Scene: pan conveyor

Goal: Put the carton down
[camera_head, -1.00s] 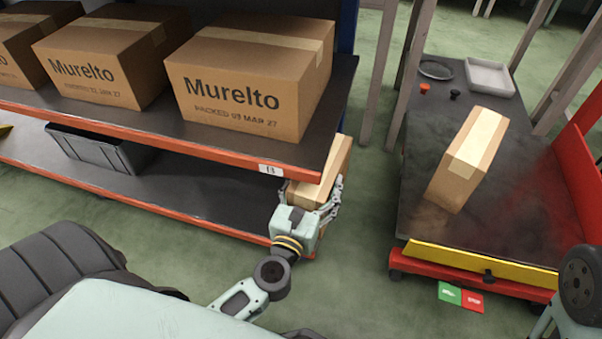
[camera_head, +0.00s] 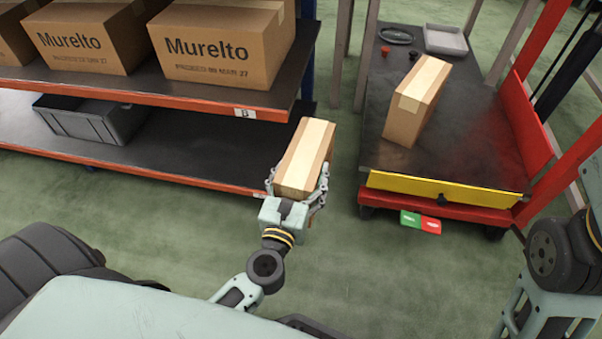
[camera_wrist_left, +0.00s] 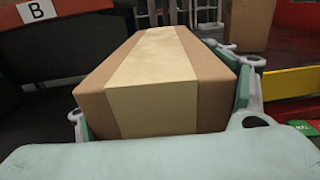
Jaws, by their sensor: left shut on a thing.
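A brown carton (camera_head: 303,158) with a pale tape strip is held in my left gripper (camera_head: 297,192), whose fingers are shut on its two sides. The carton is in front of the shelf's right end, above the green floor. The left wrist view shows the same carton (camera_wrist_left: 158,80) from close up, between the fingers. A similar taped carton (camera_head: 416,100) stands on the dark deck of the red cart to the right. Part of my right arm shows at the right edge; its gripper is not visible.
The cart (camera_head: 480,135) has a yellow front lip (camera_head: 440,188) and a red side wall. A white tray (camera_head: 445,40) and a round dish (camera_head: 397,35) lie at its far end. Large Murelto boxes (camera_head: 222,45) fill the upper shelf; a grey crate (camera_head: 90,118) sits on the lower one. Green floor separates shelf and cart.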

